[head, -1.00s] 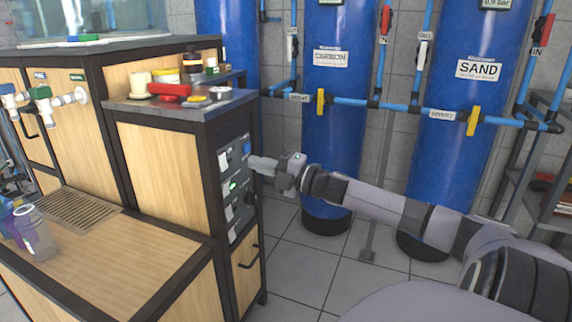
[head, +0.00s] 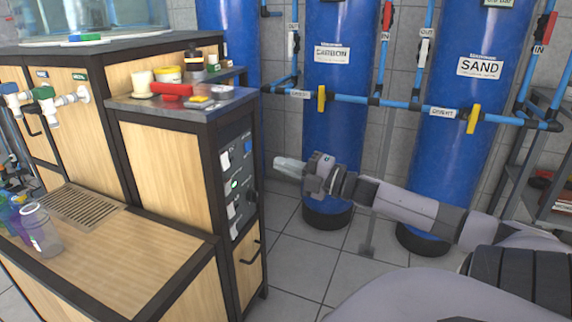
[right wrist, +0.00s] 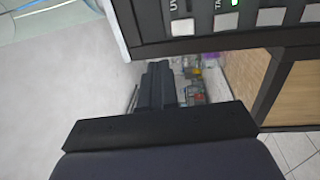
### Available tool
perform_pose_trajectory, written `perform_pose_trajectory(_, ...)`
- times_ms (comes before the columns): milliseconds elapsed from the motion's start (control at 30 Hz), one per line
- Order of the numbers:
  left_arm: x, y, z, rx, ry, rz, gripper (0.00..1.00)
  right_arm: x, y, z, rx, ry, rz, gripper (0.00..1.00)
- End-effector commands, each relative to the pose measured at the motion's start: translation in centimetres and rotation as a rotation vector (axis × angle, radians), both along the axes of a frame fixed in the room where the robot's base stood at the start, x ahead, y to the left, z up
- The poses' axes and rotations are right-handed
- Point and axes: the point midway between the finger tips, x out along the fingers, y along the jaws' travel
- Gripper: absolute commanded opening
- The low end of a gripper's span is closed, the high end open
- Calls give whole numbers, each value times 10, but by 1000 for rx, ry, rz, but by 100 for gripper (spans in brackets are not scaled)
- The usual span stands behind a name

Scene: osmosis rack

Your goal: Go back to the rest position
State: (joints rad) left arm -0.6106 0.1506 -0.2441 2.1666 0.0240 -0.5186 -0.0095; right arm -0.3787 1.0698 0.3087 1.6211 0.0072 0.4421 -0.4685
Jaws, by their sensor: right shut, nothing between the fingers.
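My right gripper (head: 282,163) is shut and empty. In the head view it hangs in the air just right of the control panel (head: 238,185) on the cabinet's side, apart from it, in front of the blue CARBON tank (head: 331,120). In the right wrist view the shut dark fingers (right wrist: 156,88) point away from the camera, and the panel with its white switches (right wrist: 228,20) and a lit green lamp shows at the top. My right arm stretches in from the lower right. My left gripper is not in view.
The wooden cabinet (head: 165,175) with its dark frame stands to the left. Jars and a red object (head: 172,90) sit on its top. A clear bottle (head: 42,232) stands on the lower counter. The SAND tank (head: 462,130) and blue pipes are behind my arm. The tiled floor (head: 310,262) below is clear.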

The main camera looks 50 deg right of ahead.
Motion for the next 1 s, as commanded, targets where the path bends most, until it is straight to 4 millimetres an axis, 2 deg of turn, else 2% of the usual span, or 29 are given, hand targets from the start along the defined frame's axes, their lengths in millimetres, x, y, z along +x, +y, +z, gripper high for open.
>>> perform_pose_trajectory(500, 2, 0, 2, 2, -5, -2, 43, 0, 0, 0, 1, 0, -1, 0)
perform_pose_trajectory(600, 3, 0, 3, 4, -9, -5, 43, 0, 2, -7, 17, 15, -12, 0)
perform_pose_trajectory(667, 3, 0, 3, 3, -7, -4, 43, -1, 4, -17, 47, 41, -34, 0)
perform_pose_trajectory(767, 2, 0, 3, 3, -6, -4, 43, -4, 14, -47, 132, 118, -99, 0)
perform_pose_trajectory(1000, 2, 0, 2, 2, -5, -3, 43, -32, 58, -137, 415, 391, -326, 0)
